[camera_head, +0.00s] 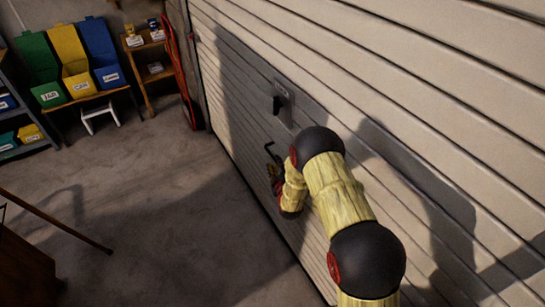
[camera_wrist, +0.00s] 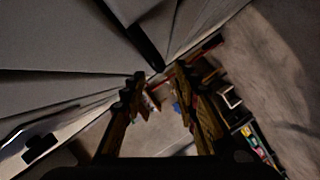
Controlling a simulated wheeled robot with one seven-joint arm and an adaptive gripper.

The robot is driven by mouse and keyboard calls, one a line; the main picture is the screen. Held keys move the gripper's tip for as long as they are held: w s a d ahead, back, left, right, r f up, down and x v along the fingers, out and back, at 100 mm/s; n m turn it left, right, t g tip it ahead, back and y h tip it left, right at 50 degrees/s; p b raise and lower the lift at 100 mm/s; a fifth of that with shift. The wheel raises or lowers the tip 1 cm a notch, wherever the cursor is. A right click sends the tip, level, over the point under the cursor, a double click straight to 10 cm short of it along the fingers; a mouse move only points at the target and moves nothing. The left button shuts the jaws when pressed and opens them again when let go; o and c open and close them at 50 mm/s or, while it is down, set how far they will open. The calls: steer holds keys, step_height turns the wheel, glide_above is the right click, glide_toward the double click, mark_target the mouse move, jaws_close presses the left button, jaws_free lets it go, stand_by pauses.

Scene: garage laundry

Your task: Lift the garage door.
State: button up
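The garage door (camera_head: 400,80) is a pale slatted wall, down, filling the right of the head view; its slats also show in the wrist view (camera_wrist: 50,90). A black handle (camera_head: 281,102) sits on a grey plate on the door. My gripper (camera_head: 273,168) is below and slightly left of the handle, apart from it, close to the door face; my arm partly hides it. In the wrist view my gripper (camera_wrist: 160,80) has its two fingers apart, with nothing seen between the tips. A dark bar (camera_wrist: 143,38) lies just beyond them; I cannot tell what it is.
Green, yellow and blue bins (camera_head: 75,75) stand at the back left, with a small white stool (camera_head: 98,114) below. A wooden shelf (camera_head: 150,65) and red hose (camera_head: 178,65) are by the door's far end. The concrete floor (camera_head: 150,190) beside the door is clear.

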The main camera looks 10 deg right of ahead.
mark_target(274, 159)
steer(key=b+x, duration=0.1)
steer(key=x, duration=0.5)
steer(key=shift+w+f, duration=0.15)
steer(key=shift+c, duration=1.1)
jaws_close()
